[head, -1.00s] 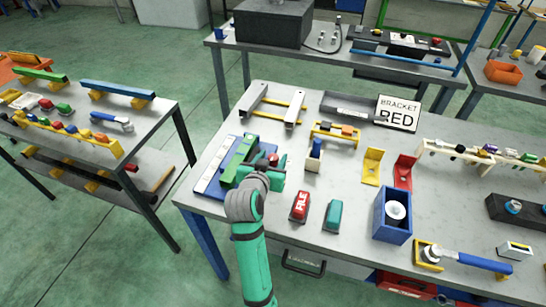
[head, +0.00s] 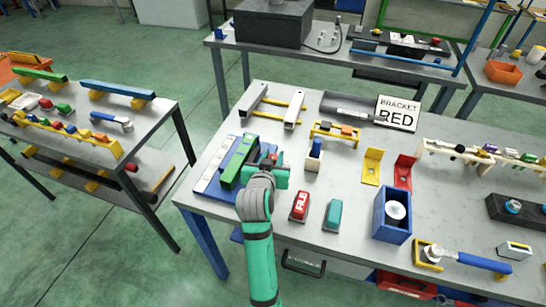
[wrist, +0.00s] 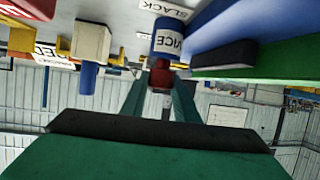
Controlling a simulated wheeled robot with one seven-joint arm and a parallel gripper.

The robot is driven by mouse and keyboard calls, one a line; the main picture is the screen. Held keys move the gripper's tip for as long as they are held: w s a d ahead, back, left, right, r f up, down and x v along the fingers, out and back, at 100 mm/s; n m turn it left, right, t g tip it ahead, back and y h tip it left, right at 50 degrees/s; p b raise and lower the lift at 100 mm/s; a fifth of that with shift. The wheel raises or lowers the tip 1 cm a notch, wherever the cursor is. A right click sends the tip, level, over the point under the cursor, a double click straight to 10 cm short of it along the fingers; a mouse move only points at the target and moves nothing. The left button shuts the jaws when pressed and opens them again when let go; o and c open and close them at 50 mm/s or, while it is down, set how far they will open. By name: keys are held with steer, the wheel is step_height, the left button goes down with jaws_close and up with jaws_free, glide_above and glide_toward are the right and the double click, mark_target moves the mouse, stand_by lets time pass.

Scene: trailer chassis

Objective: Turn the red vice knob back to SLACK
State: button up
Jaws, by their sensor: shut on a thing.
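The red vice knob (wrist: 160,78) sits between the two fingertips of my gripper (wrist: 160,92) in the wrist view, at the end of a blue cylinder with a "VICE" label (wrist: 167,42). My gripper is shut on the knob. A white "SLACK" label (wrist: 165,8) shows just beyond the cylinder, upside down. In the head view, a bit of the red knob (head: 272,159) shows at my gripper (head: 274,170), beside the vice's green bar (head: 238,162) on its blue base (head: 212,186). I cannot tell which mark the knob points at.
A wooden block with a blue peg (head: 314,158) stands close to the right of my gripper. A red FILE block (head: 300,206) and a teal block (head: 333,214) lie nearer the front edge. A "BRACKET RED" sign (head: 397,114) stands farther back.

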stand_by(0.3)
steer(key=o, duration=1.1)
steer(key=shift+c, duration=0.2)
steer(key=v, duration=1)
steer(key=shift+s, duration=0.4)
steer(key=shift+w, duration=0.1)
